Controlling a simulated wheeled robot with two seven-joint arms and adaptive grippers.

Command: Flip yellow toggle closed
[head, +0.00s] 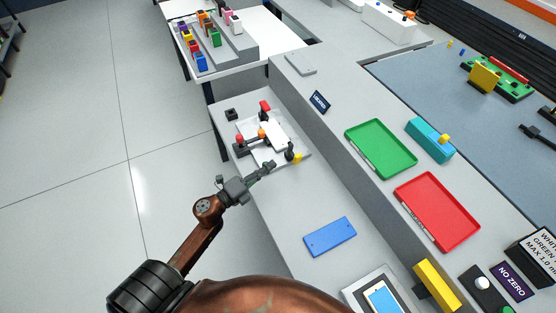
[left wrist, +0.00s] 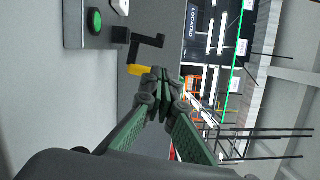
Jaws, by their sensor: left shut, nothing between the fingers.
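The yellow toggle (head: 297,158) is a small yellow tip on a black lever at the near right corner of a pale fixture plate (head: 305,146). In the left wrist view its yellow end (left wrist: 140,70) sits on a bent black arm, close beside my fingertips. My left gripper (head: 270,165) is shut and empty, just left of the yellow tip. In the left wrist view the green fingertips (left wrist: 160,78) are together; I cannot tell whether they touch the toggle. My right gripper is not in view.
Red-topped knobs (head: 239,139) and a white block (head: 274,136) stand on the fixture. A green button (left wrist: 94,20) shows in the left wrist view. A blue plate (head: 330,237), green tray (head: 381,148) and red tray (head: 437,211) lie right. Bench space between fixture and blue plate is clear.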

